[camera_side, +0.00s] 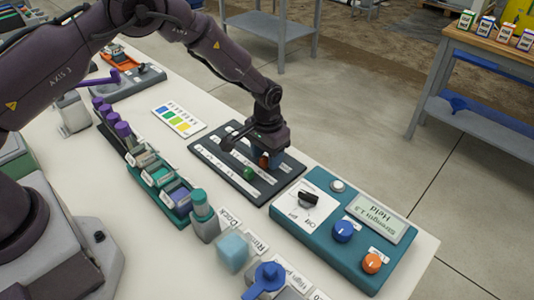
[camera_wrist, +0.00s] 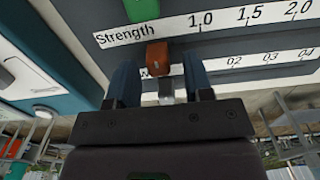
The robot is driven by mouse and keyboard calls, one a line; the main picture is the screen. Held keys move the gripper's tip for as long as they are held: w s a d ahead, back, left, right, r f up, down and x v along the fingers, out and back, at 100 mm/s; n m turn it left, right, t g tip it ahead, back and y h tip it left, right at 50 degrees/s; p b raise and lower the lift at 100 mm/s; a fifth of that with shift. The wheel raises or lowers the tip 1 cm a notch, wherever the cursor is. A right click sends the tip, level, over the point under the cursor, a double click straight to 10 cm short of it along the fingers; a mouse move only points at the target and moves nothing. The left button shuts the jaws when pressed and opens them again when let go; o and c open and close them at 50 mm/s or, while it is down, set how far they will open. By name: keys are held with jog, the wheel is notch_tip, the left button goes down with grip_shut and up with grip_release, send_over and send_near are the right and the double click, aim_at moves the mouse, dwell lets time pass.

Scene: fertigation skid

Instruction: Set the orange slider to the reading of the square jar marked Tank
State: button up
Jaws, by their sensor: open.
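The orange slider (camera_wrist: 158,55) stands between the two blue fingers of my gripper (camera_wrist: 158,76) in the wrist view, with gaps at its sides. In the side view my gripper (camera_side: 262,152) is down at the dark slider panel (camera_side: 204,153), and the orange slider (camera_side: 264,161) shows beside its fingers. The slider's scale shows 02, 03 and 04 to its right; its lower left is hidden. A pale blue square-looking jar (camera_side: 233,251) stands at the front in the side view. I cannot read a Tank label on any jar.
A green slider (camera_side: 249,174) sits on the neighbouring Strength strip. A teal control box (camera_side: 330,245) with knobs and a display reading Strength 1.3 and Held adjoins the panel. A colour card (camera_side: 178,121) lies behind the panel. Small jars and racks crowd the bench's left.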

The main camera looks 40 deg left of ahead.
aim_at(245, 149)
grip_shut()
jog(key=a, duration=0.8)
grip_release()
notch_tip(245, 149, up, 13)
dwell(0.6)
